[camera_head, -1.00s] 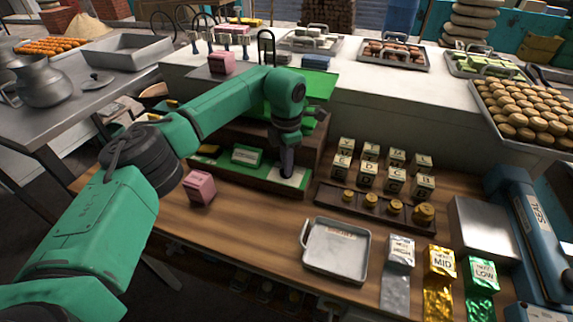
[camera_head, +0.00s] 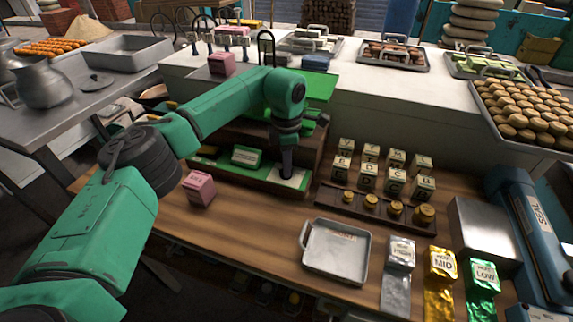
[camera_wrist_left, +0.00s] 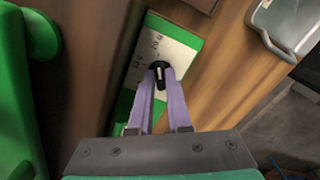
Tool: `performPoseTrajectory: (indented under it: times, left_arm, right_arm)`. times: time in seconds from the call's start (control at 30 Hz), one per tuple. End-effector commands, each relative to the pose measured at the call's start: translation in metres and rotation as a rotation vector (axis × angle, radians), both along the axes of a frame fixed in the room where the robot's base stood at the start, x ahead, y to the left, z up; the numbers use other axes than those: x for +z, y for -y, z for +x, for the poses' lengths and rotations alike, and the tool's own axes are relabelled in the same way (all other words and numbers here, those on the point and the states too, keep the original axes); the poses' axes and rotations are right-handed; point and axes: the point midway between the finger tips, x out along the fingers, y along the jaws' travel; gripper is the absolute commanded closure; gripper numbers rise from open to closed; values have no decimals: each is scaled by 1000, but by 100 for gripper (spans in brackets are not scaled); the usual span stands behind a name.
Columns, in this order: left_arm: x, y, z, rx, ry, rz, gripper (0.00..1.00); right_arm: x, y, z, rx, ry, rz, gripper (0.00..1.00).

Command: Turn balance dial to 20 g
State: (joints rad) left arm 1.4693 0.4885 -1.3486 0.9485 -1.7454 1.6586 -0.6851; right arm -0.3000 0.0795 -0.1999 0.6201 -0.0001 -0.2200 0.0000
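My left gripper (camera_head: 288,176) points down at a white panel (camera_head: 297,180) on the green balance base. In the left wrist view the purple fingers (camera_wrist_left: 161,76) converge on a small black dial knob (camera_wrist_left: 159,69) with a pale mark line, one finger on each side. The white dial panel (camera_wrist_left: 172,45) has a green border and small printed marks around the knob; the numbers are too small to read surely. In the head view the gripper hides the knob. My right gripper is not in view.
Several lettered blocks (camera_head: 368,166) and a wooden strip of brass weights (camera_head: 371,202) stand right of the dial. A metal tray (camera_head: 336,250), a pink carton (camera_head: 199,187) and several pouches (camera_head: 440,265) lie nearer. A blue sealer (camera_head: 535,220) stands far right.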

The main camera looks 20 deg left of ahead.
Motion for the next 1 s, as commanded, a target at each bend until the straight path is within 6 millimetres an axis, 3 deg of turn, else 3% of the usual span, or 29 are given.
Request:
performPoseTrajectory:
  times: [0.03, 0.07, 0.47, 0.57, 0.77, 0.9, 1.0]
  left_arm:
    - [3, 0, 2, 1, 8, -3, 66]
    - [3, 0, 1, 1, 7, -2, 55]
    - [8, 0, 1, 1, 4, -1, 55]
    - [25, 0, 1, 1, 6, -1, 55]
    - [85, 0, 1, 2, 8, -2, 55]
    - [124, 0, 0, 2, 7, -1, 55]
    - [140, 0, 1, 2, 4, 0, 55]
  right_arm:
    - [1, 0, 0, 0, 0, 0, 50]
    - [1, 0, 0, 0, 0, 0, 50]
    - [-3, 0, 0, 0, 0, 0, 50]
    - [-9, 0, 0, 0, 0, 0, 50]
    - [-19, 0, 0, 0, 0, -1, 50]
    - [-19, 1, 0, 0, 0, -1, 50]
    - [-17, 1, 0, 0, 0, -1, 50]
